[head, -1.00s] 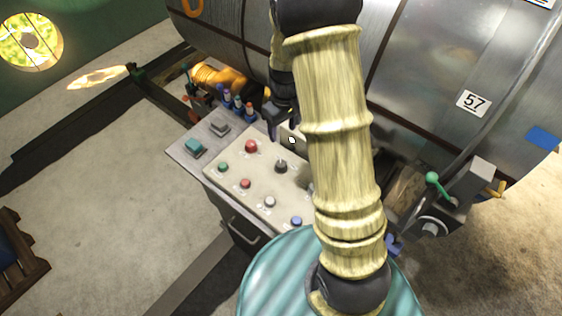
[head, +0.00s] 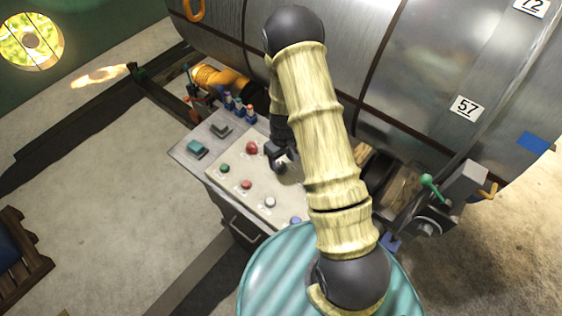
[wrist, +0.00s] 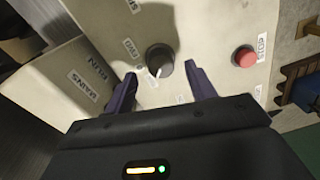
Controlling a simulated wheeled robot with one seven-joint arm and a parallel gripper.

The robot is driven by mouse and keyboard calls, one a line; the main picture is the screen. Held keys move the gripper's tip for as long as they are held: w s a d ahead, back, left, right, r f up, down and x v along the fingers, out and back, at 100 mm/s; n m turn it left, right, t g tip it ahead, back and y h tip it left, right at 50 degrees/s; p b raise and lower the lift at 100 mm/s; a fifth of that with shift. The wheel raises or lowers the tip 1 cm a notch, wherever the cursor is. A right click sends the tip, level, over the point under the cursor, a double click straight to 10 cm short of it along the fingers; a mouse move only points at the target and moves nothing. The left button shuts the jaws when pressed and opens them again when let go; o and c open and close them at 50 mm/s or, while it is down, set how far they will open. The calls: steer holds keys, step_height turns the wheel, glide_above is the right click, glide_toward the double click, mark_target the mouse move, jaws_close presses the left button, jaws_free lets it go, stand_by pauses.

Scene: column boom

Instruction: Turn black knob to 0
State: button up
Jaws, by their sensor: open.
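The black knob (wrist: 159,61) is round with a white pointer line and sits on the pale control panel (wrist: 205,20). In the wrist view my gripper (wrist: 163,78) is open, with one dark finger on each side of the knob's near edge. I cannot tell whether either finger touches the knob. In the head view my gripper (head: 280,158) is over the panel, and it and my arm largely hide the knob.
A red button (wrist: 244,56) is close to the right finger. The head view shows another red button (head: 252,148), a green one (head: 224,168) and a white one (head: 270,202) on the panel. A metal drum (head: 420,70) stands behind, with a green-knobbed lever (head: 428,181) at right.

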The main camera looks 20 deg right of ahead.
mark_target(281, 164)
steer(key=shift+a+f+p, duration=0.1)
steer(key=shift+f+p, duration=0.25)
steer(key=shift+f, duration=1.2)
steer(key=c, duration=1)
steer(key=shift+o, duration=0.2)
